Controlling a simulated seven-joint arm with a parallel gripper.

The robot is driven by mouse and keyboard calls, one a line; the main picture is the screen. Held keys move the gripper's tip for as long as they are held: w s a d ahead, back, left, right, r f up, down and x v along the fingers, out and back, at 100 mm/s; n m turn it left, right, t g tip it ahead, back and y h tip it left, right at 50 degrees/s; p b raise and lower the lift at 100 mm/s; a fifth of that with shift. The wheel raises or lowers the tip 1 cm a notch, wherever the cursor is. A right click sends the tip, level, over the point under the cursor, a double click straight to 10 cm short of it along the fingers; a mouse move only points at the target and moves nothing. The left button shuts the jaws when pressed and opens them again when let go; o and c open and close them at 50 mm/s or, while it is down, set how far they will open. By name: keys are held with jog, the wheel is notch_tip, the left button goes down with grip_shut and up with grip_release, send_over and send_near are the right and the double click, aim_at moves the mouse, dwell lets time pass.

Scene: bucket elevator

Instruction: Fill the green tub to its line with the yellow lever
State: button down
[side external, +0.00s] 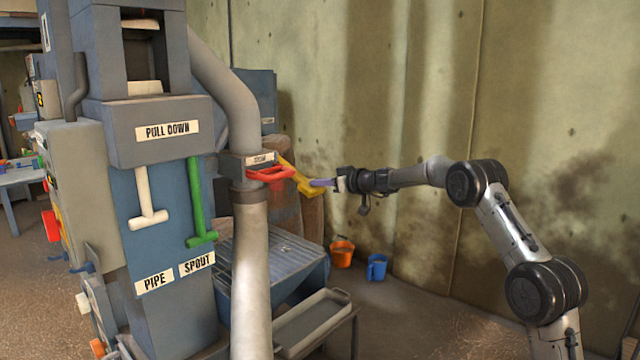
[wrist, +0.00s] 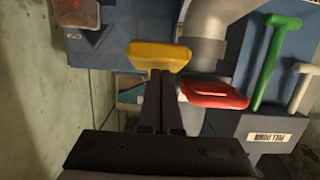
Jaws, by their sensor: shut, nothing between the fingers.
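The yellow lever (side external: 302,179) sticks out from the grey pipe, beside a red handle (side external: 271,174). In the wrist view the yellow lever (wrist: 158,55) lies just beyond my fingertips, with the red handle (wrist: 213,94) to the right. My gripper (side external: 324,183) is shut and empty, its fingers pointing at the yellow lever's end. In the wrist view my gripper (wrist: 160,76) has its fingertips at the lever's lower edge; I cannot tell whether they touch. I cannot make out a green tub or its line in either view.
A white lever (side external: 146,200) and a green lever (side external: 198,205) hang under the "PULL DOWN" box (side external: 160,131). The pipe (side external: 252,280) runs down to a grey tray (side external: 314,322). Orange (side external: 342,253) and blue (side external: 377,267) buckets stand by the wall.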

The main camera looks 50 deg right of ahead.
jog(key=shift+a+f, duration=0.25)
jog(key=shift+f, duration=0.95)
notch_tip(320, 180, up, 6)
jog(key=s, duration=0.2)
jog(key=s+f, duration=0.1)
jog(key=s, duration=0.8)
jog(key=shift+s+d+f, duration=0.2)
jog(key=shift+s+d, duration=0.05)
